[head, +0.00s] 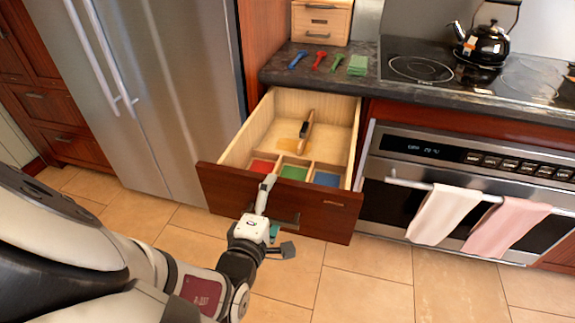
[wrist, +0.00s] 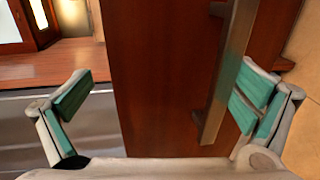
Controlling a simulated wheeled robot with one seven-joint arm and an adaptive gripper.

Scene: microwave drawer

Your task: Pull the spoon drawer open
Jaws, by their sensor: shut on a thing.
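The spoon drawer (head: 332,211) is pulled well out from under the counter in the head view. Its dark red-brown front fills the middle of the wrist view (wrist: 155,70). Inside are red, green and blue compartments at the front. My gripper (head: 278,215) is at the drawer front, its fingers spread wide around it. One finger reaches over the top edge, and the other is on the outer side by the metal handle (wrist: 230,75). The gripper is shut on the drawer, though the exact contact on the inner side is hard to see.
A long wooden-handled utensil (head: 307,130) lies in the drawer. Blue (head: 298,60), red (head: 320,60) and green (head: 337,62) utensils lie on the counter. An oven with towels (head: 442,212) stands right, a fridge (head: 160,90) left. Tiled floor is clear before the drawer.

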